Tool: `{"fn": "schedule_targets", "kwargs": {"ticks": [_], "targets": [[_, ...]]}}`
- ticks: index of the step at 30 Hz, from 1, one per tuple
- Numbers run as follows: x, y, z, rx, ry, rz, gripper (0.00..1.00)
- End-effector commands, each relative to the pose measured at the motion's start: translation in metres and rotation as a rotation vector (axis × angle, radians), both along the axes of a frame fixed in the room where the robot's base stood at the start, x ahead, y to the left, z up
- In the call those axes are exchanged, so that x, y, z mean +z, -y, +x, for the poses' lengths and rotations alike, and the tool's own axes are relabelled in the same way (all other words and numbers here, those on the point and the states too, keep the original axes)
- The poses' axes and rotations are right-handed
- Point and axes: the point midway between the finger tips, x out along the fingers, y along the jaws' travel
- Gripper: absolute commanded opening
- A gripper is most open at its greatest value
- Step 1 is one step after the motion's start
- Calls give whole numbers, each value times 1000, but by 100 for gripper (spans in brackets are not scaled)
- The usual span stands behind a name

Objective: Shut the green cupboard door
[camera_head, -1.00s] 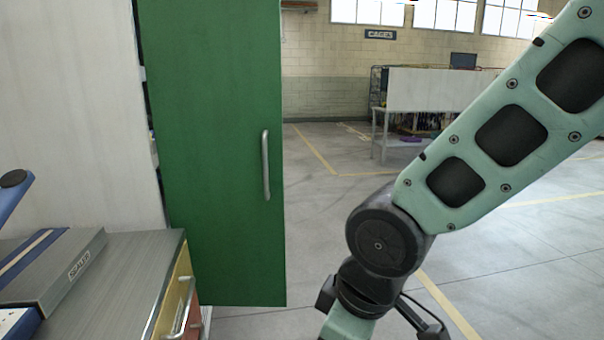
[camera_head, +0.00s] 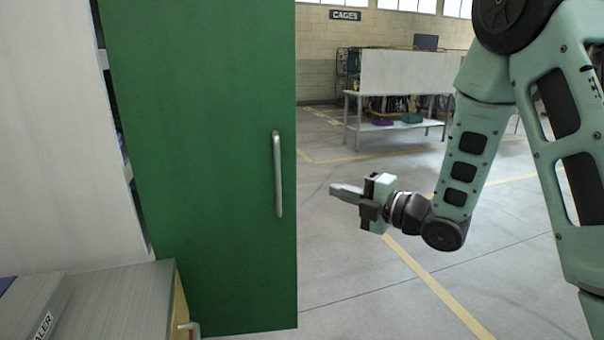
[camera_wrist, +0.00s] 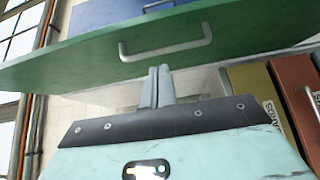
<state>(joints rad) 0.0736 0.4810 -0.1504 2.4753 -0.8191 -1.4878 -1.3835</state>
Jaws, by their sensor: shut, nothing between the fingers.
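The green cupboard door (camera_head: 205,170) stands ajar in the head view, with a gap along its left edge where the cupboard inside shows. Its metal bar handle (camera_head: 278,174) is upright near the door's right edge. My gripper (camera_head: 333,189) is shut and empty, to the right of the handle and apart from it in the picture, fingers pointing left. In the wrist view the fingers (camera_wrist: 157,72) are together, pointing at the green door (camera_wrist: 90,50), with the handle (camera_wrist: 165,48) just beyond their tips. I cannot tell whether they touch the door.
A grey-topped drawer unit (camera_head: 120,295) with a case (camera_head: 35,310) on it stands at the lower left, near the door's bottom. A white table (camera_head: 405,90) with items on its shelf is at the back. The floor to the right is clear.

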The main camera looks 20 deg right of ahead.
Motion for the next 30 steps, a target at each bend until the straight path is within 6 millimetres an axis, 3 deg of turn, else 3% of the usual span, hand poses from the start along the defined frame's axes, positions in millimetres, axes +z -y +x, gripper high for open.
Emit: {"fn": "schedule_targets", "kwargs": {"ticks": [5, 17, 24, 30], "targets": [[3, -13, 16, 6, 6, 0, 0], [4, -59, 82, 3, 5, 2, 0], [2, -51, 112, 1, 4, 0, 0], [1, -50, 119, 1, 3, 1, 0]]}}
